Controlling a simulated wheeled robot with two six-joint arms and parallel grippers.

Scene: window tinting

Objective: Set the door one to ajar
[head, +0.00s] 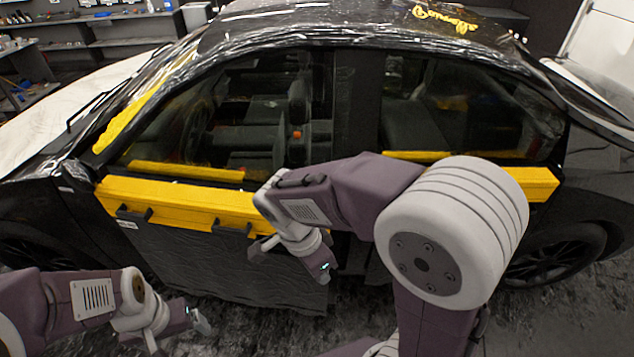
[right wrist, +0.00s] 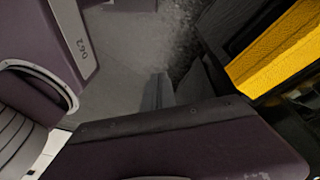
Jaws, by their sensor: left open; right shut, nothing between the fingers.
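The car's front door (head: 185,258) fills the left middle of the head view. It has a yellow strip along its top, a dark sheet over its lower panel, and dark handle-like brackets (head: 232,228). A dark gap shows at its right edge, partly behind my right arm; I cannot tell how far the door stands open. My right gripper (head: 258,247) is shut and empty in front of the door's right part; contact is unclear. My left gripper (head: 178,334) is open and empty, low in front of the door. The right wrist view shows mostly my own arm, with a yellow strip (right wrist: 280,50) at upper right.
The rear door, with its window (head: 465,110) and a yellow strip (head: 540,183), lies right of the front door, partly behind my right arm. Wheels show at both lower sides. Shelves (head: 120,30) stand behind the car. Dark floor (head: 240,335) lies below the front door.

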